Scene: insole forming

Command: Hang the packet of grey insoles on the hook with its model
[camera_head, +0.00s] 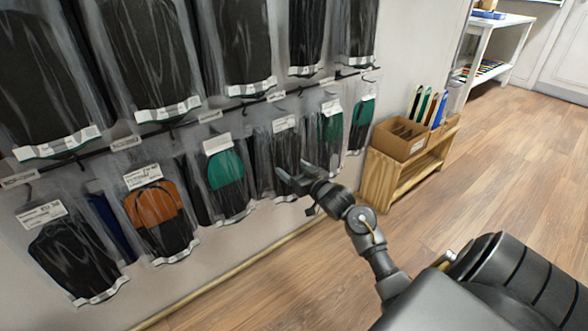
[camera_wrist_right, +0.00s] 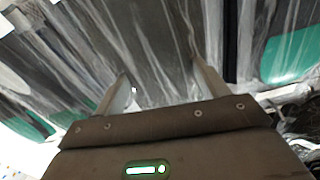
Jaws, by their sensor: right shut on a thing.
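A clear packet of dark grey insoles (camera_head: 286,148) with a white header label is at the lower row of the wall rack, between a green-topped packet and another green one. My right gripper (camera_head: 292,171) is at its lower part, shut on the packet. In the right wrist view, clear film with grey behind it (camera_wrist_right: 155,45) fills the space between and beyond the two fingers (camera_wrist_right: 160,75). The hook behind this packet's header is hidden, so I cannot tell whether the packet hangs on it. My left gripper is not in view.
The black rail (camera_head: 100,155) carries hooks and price tags. Neighbouring packets are green-topped (camera_head: 225,170), orange-topped (camera_head: 153,205) and black (camera_head: 75,262). A wooden bench (camera_head: 400,175) with a cardboard box (camera_head: 400,138) stands right of the rack. The wood floor (camera_head: 500,180) is clear.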

